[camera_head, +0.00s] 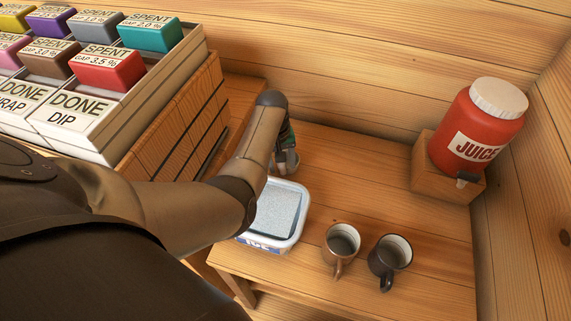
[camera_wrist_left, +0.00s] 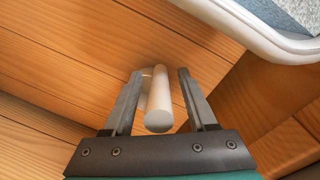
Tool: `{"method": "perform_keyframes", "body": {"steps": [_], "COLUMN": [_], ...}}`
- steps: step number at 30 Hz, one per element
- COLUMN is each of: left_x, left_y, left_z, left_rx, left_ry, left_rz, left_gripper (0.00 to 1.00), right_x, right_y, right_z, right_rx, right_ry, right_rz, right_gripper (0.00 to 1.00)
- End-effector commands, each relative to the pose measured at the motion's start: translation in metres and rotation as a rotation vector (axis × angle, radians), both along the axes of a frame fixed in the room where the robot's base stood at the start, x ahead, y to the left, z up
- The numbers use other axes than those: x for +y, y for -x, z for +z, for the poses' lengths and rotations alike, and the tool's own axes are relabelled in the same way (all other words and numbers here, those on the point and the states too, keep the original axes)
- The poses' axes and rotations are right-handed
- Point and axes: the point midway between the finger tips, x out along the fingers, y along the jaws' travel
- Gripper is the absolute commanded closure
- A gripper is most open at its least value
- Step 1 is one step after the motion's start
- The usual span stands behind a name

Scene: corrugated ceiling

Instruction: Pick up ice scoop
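The ice scoop (camera_wrist_left: 158,108) shows in the left wrist view as a pale rounded handle with its end toward the camera. My left gripper (camera_wrist_left: 161,74) is open, with one finger on each side of the handle and a gap at both sides. In the head view my left gripper (camera_head: 289,145) points down at the table just behind the ice tub, mostly hidden by my forearm. A small greyish part below it may be the scoop; I cannot tell. My right gripper is not in view.
The white ice tub (camera_head: 298,228) stands on the wooden table (camera_head: 350,195), close to my left arm. Two mugs, one brown (camera_head: 338,262) and one dark (camera_head: 380,268), stand right of it. A red juice dispenser (camera_head: 468,115) stands at the back right. A labelled rack (camera_head: 115,120) rises at left.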

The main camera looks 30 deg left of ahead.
Motion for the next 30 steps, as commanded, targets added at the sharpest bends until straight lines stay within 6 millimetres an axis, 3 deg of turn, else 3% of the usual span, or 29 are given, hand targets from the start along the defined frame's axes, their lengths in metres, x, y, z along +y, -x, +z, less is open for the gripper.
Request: {"method": "perform_keyframes", "body": {"steps": [2, 15, 30], "left_x": [0.0002, 0.0002, 0.0003], "left_y": [-0.0001, 0.0002, -0.0002], "left_z": [0.0002, 0.0002, 0.0009], "left_rx": [0.000, 0.000, -0.001], "left_ry": [0.000, 0.000, -0.001], "left_rz": [0.000, 0.000, 0.000], "left_gripper": [0.53, 1.00, 1.00], "right_x": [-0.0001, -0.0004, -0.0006], "right_y": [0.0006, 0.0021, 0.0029], "right_z": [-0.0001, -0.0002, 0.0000], "right_rx": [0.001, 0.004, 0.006], "right_ry": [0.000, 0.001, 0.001], "right_rz": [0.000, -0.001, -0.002], "right_gripper": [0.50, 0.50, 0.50]}}
